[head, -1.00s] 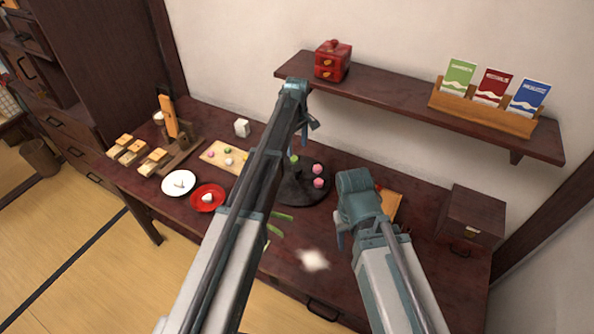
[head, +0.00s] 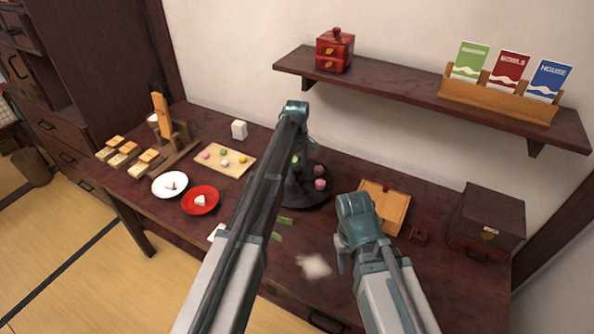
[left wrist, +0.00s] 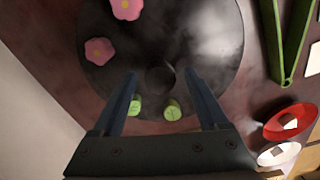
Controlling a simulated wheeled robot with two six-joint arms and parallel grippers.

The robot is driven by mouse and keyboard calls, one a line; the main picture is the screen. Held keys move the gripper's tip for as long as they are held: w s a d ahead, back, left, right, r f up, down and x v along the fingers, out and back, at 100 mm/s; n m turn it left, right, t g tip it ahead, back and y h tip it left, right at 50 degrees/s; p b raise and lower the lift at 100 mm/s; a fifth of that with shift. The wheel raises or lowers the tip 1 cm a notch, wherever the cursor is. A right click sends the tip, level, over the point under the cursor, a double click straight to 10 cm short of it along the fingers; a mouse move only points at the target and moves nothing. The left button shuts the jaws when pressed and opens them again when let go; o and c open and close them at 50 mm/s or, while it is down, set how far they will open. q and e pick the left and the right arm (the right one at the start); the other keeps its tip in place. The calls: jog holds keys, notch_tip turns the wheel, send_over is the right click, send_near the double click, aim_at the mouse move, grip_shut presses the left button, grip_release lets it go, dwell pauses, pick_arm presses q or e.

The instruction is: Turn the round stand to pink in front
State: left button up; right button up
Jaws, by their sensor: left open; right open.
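The round stand (head: 318,201) is a dark disc on the table, partly hidden by my left arm in the head view. Two pink sweets (head: 320,177) show on its right side; a green sweet (head: 296,160) shows toward the back. In the left wrist view the stand (left wrist: 200,62) fills the middle. Pink flower sweets (left wrist: 99,51) are at its upper left, and two green sweets (left wrist: 172,109) lie near its lower edge. My right gripper (head: 341,256) is open in front of the stand.
A wooden tray (head: 394,213) is right of the stand, with a dark box (head: 488,222) beyond. A sweets board (head: 239,167), red plate (head: 199,201) and white plate (head: 169,185) are left. Green tongs (left wrist: 290,40) lie close by. A shelf (head: 400,88) overhangs the back.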

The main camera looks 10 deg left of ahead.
pick_arm(q)
jog(key=shift+c, duration=0.2)
grip_shut()
dwell(1.2)
